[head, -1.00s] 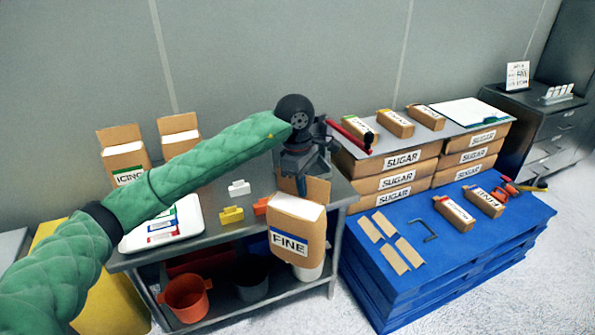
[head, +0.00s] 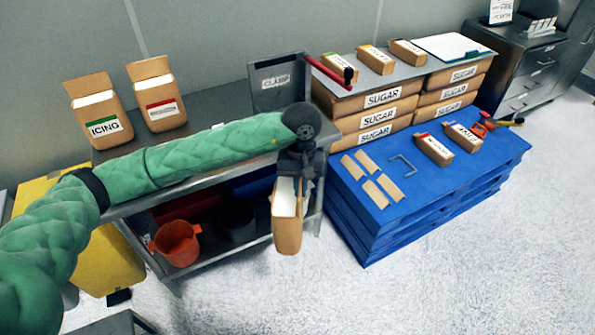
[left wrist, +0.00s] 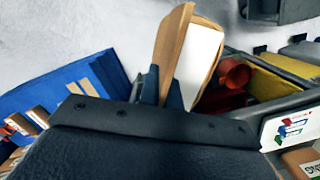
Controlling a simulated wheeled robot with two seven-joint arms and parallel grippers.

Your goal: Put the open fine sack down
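My left gripper (head: 298,170) is shut on the raised cardboard flap of the open fine sack (head: 287,232), a brown sack with white powder at its open top. The sack hangs roughly upright in front of the steel table's right end, clear of the tabletop; its label does not show. In the left wrist view, the fingers (left wrist: 161,90) pinch the flap, with the sack's white contents (left wrist: 202,52) beside it. My right gripper is not in view.
The icing sack (head: 97,112) and a red-labelled sack (head: 157,95) stand on the steel table (head: 225,98). Below are an orange bucket (head: 176,243) and a dark one (head: 237,220). A blue pallet (head: 400,215) with small packs stands right. Floor in front is open.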

